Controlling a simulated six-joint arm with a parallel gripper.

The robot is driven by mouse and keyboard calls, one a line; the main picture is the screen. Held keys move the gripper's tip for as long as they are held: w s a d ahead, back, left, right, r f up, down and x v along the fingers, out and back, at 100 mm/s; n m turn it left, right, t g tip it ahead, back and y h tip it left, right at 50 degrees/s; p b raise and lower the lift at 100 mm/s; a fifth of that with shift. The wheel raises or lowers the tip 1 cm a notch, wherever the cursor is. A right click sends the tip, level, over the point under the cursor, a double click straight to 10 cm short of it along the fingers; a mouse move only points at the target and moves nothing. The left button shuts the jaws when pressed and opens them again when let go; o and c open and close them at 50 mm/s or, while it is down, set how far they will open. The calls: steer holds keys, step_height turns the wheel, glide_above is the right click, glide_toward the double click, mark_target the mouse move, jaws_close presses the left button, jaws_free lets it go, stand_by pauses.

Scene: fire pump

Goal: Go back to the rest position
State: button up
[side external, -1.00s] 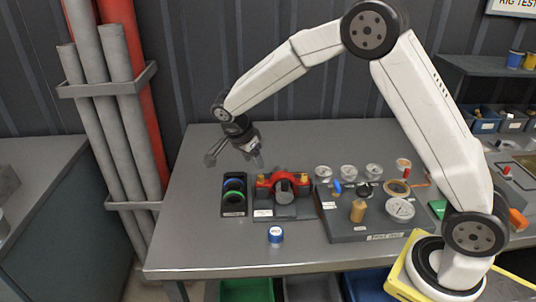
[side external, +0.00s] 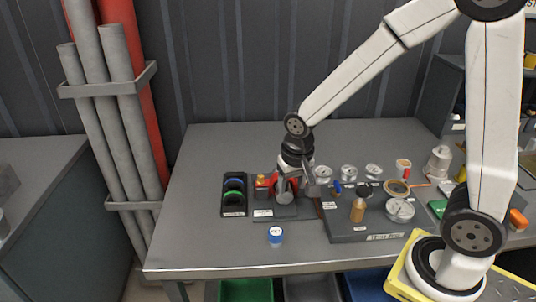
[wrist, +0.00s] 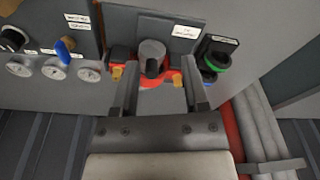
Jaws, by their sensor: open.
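My gripper (side external: 303,185) is over the workbench (side external: 190,210), pointing down beside the red pump fixture. In the wrist view my gripper (wrist: 163,95) has two grey fingers spread apart, with nothing held between them. Beyond the fingertips is the red fixture (wrist: 165,78) with a grey cylinder (wrist: 152,55) and brass-coloured knobs. In the side view the red fixture (side external: 264,188) is partly hidden by my gripper. Whether a finger touches it I cannot tell.
Left of the fixture stands a black holder (side external: 234,207) with green and blue rings. A grey panel (side external: 365,232) with gauges, a blue lever and a tan handle lies to the right. The bench's left side is clear.

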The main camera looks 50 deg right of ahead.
steer(key=s+n+t, duration=0.1)
steer(key=s+n, duration=0.4)
steer(key=s, duration=0.1)
steer(key=shift+s+f+y, duration=0.2)
steer(key=shift+f+y, duration=0.1)
steer(key=shift+f, duration=0.05)
steer(key=shift+w, duration=0.15)
